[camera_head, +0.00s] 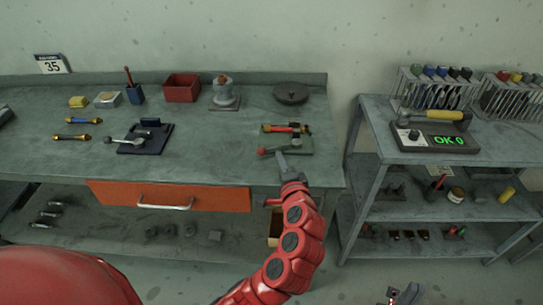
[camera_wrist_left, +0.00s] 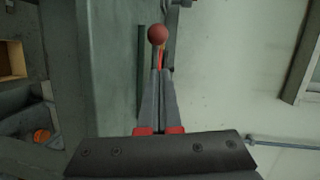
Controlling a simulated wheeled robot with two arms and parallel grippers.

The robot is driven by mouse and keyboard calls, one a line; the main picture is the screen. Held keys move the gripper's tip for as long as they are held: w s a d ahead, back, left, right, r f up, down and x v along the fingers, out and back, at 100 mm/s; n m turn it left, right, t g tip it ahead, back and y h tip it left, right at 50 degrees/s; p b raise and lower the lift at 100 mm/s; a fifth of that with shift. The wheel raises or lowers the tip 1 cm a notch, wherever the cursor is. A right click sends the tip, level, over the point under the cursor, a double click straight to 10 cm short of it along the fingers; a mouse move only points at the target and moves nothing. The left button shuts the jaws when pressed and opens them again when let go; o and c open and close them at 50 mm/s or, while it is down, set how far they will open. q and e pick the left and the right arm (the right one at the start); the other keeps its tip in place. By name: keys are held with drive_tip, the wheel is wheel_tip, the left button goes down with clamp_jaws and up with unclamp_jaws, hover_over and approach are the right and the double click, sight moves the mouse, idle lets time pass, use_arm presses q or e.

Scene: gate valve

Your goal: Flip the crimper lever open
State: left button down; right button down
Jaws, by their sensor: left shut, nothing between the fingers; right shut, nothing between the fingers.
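The crimper (camera_head: 300,147) has a flat green base near the right front edge of the workbench. Its lever ends in a red ball (camera_head: 262,151), which points left and lies low over the base. A red and yellow cylinder (camera_head: 286,128) lies along the crimper's back. My left gripper (camera_head: 281,158) is shut and empty at the crimper's front, just right of the ball. In the left wrist view the red ball (camera_wrist_left: 158,34) shows just beyond the closed fingertips (camera_wrist_left: 160,72); I cannot tell whether they touch the lever. My right gripper (camera_head: 405,293) is shut and empty, low over the floor.
A dark fixture (camera_head: 152,138) with a grey-knobbed lever stands left on the workbench (camera_head: 215,150). A red bin (camera_head: 182,87), a grey valve (camera_head: 223,94) and a dark disc (camera_head: 291,93) stand behind. A shelf rack (camera_head: 372,122) with a tester (camera_head: 436,138) is to the right.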

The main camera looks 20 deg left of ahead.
sight(260, 151)
use_arm(q)
drive_tip(key=shift+w+a+f, duration=0.15)
drive_tip(key=shift+a+f, duration=0.05)
drive_tip(key=shift+a, duration=0.55)
drive_tip(key=shift+w+a+f, duration=0.15)
drive_tip(key=shift+a, duration=0.6)
drive_tip(key=shift+p, duration=0.3)
drive_tip(key=shift+a+r+p, duration=0.2)
drive_tip(key=shift+p, duration=0.2)
drive_tip(key=a+m+h+p, duration=0.1)
drive_tip(key=p, duration=0.1)
drive_tip(key=w+a+m+t+h+p, duration=0.1)
drive_tip(key=h+p, duration=0.1)
drive_tip(key=p, duration=0.1)
drive_tip(key=w+a+m+t+h+p, duration=0.1)
drive_tip(key=m+h+p, duration=0.1)
drive_tip(key=p, duration=0.1)
drive_tip(key=shift+w+r, duration=0.1)
drive_tip(key=shift+w+a+h, duration=0.2)
drive_tip(key=shift+a+h, duration=0.1)
drive_tip(key=shift+w+a+f, duration=0.25)
drive_tip(key=shift+w+f, duration=0.05)
drive_tip(key=shift+d, duration=0.1)
